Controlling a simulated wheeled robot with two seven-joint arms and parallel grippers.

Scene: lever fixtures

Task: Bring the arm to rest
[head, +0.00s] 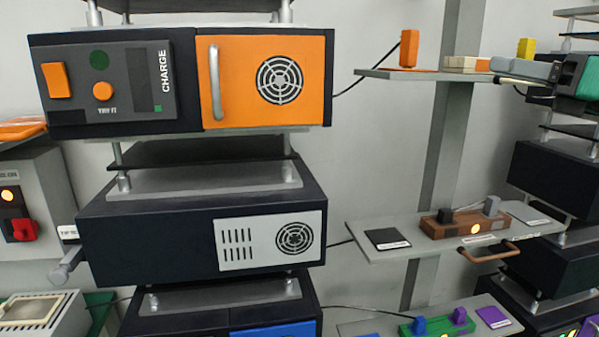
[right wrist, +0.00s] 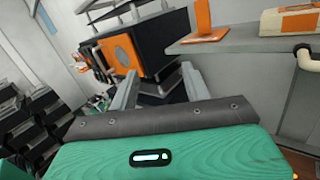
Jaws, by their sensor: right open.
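My right gripper (head: 497,73) is at the upper right of the head view, by the right end of the upper wall shelf (head: 430,76). Its grey fingers and teal body come in from the right edge. In the right wrist view its two fingers (right wrist: 160,76) stand apart with nothing between them, above the teal body at the bottom. They point toward an orange-fronted black unit (right wrist: 140,50) beyond. Whether the fingers touch the shelf is unclear. My left gripper is not in view.
An orange upright block (head: 409,48) and a yellow block (head: 525,47) stand near the upper shelf. A lower shelf (head: 375,258) carries a brown lever box (head: 450,224). An orange-doored CHARGE unit (head: 245,85) is stacked at left.

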